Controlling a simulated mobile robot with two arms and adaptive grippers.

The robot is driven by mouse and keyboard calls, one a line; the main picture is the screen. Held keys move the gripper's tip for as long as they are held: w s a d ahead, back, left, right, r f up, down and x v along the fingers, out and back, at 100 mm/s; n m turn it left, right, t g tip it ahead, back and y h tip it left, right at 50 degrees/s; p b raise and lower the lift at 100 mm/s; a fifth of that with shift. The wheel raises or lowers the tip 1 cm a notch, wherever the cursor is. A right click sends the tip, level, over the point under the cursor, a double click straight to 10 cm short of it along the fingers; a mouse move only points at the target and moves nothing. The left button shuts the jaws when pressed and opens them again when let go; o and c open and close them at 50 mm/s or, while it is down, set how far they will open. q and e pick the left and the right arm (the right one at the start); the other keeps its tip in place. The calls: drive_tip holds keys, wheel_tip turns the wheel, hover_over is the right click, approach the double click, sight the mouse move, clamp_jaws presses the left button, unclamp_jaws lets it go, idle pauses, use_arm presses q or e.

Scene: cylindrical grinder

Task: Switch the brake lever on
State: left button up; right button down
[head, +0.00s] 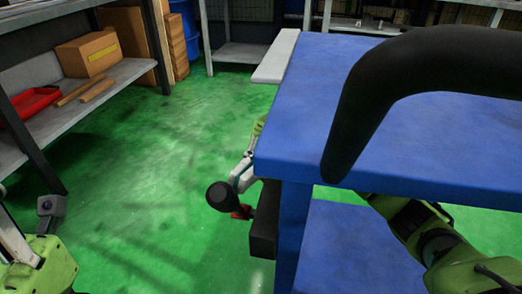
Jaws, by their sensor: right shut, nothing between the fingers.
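The brake lever, with a round black knob (219,196) and a red part beside it, sits at the left side of the blue bench, next to a black block (264,222) at the corner. My right gripper (238,180), grey and light, comes down past the bench's left edge close to the knob. It is shut with nothing between its fingers. Whether it touches the lever cannot be told. Part of my right arm is hidden under the bench top.
The blue bench (300,100) fills the right side, with a thick black curved handle (365,100) close in front. Green floor (170,150) between shelf and bench is clear.

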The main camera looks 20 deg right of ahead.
drive_tip(key=shift+f, duration=0.15)
drive_tip(key=shift+v, duration=3.75)
drive_tip(key=shift+s, duration=0.1)
